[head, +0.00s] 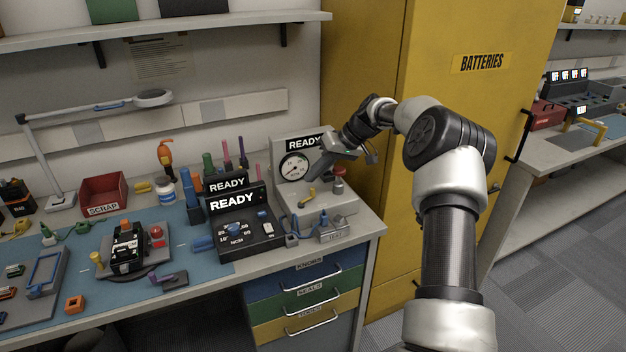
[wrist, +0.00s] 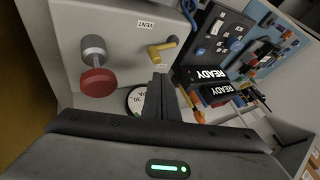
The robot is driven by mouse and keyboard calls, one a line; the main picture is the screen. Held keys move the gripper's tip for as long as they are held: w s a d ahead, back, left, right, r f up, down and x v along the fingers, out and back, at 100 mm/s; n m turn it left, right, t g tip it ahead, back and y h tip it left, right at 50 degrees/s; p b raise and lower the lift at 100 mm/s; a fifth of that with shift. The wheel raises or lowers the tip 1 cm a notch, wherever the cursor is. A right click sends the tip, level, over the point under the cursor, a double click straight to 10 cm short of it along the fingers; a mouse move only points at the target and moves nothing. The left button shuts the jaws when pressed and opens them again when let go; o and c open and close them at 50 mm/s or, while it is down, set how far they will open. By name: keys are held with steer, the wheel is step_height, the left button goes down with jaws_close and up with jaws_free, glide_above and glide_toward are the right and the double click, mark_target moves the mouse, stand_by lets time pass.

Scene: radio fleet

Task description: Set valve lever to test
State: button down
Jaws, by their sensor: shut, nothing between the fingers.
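The yellow valve lever (head: 308,196) sits on top of the grey test unit (head: 337,203), below the round gauge (head: 294,167). In the wrist view the lever (wrist: 163,50) has a yellow arm and a dark round end. A VENT label (wrist: 146,25) is on one side of it; a second label on the other side is partly hidden by my finger. My gripper (head: 311,176) is shut and empty, in front of the gauge and just above the lever. In the wrist view the fingertips (wrist: 160,79) are close to the lever, but I cannot tell whether they touch it.
A red knob (wrist: 97,82) on a metal post stands beside the lever. The black READY unit (head: 245,229) is to the left. The yellow BATTERIES cabinet (head: 480,100) rises at the right. A grey TEST-labelled block (head: 334,233) lies at the front of the bench.

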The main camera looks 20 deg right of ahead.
steer(key=p+v, duration=0.1)
steer(key=v, duration=1.3)
steer(key=shift+d, duration=0.5)
steer(key=shift+w+t, duration=0.1)
steer(key=shift+t, duration=0.2)
